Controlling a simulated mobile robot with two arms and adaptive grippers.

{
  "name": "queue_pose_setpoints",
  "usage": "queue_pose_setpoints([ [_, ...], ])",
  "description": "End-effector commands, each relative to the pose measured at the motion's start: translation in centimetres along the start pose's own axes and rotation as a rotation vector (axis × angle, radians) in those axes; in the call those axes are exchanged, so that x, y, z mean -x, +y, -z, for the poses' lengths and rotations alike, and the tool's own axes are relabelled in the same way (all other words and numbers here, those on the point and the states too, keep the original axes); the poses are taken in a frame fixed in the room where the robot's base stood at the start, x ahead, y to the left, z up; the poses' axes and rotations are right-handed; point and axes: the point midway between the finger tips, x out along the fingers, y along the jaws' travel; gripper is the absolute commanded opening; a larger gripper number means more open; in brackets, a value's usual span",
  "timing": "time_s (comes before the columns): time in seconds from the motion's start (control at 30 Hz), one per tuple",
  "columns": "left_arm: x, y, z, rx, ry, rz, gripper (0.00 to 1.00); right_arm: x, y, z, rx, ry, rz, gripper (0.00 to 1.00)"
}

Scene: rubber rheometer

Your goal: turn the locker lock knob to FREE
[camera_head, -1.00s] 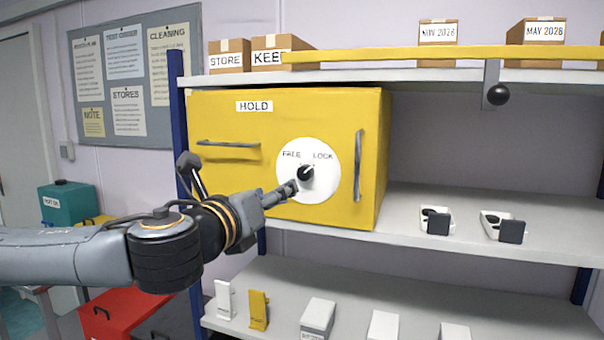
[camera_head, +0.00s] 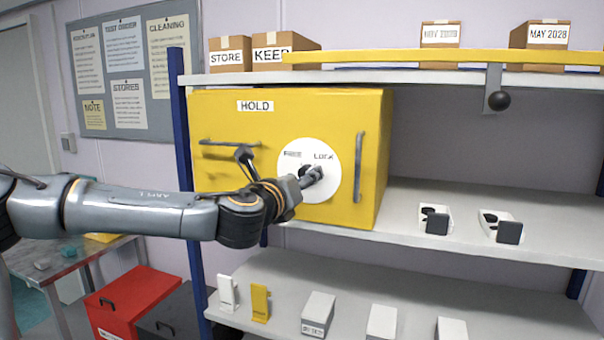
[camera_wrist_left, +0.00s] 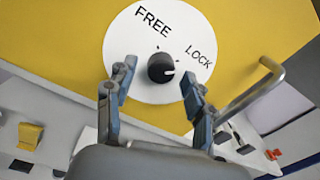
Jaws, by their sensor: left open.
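The yellow locker (camera_head: 230,165) labelled HOLD stands on the middle shelf. Its round white dial plate (camera_head: 325,192) carries the words FREE and LOCK. The black lock knob (camera_wrist_left: 161,67) sits at the plate's middle; its pale mark points right, on the LOCK side, in the left wrist view. In the head view, the knob (camera_head: 304,169) is partly hidden by my left gripper (camera_head: 314,175). In the left wrist view my left gripper (camera_wrist_left: 157,80) is open, with one finger on each side of the knob. My right gripper is not in view.
A vertical handle (camera_head: 358,167) stands out right of the dial, and a horizontal handle (camera_head: 230,143) is at left. Small devices (camera_head: 435,219) sit on the shelf at right.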

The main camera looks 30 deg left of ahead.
Motion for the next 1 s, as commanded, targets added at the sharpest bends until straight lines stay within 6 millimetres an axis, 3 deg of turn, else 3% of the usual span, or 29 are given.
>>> queue_pose_setpoints([
  [0.4, -0.65, -0.01, 0.02, 0.000, -0.001, 0.001, 0.53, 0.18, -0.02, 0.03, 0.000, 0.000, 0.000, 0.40],
  [0.67, -0.63, 0.00, 0.03, 0.000, 0.000, 0.000, 0.00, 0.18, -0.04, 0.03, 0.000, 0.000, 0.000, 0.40],
  [1.0, -0.62, 0.07, 0.21, 0.039, -0.003, 0.001, 0.00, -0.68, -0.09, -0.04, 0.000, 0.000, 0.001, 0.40],
])
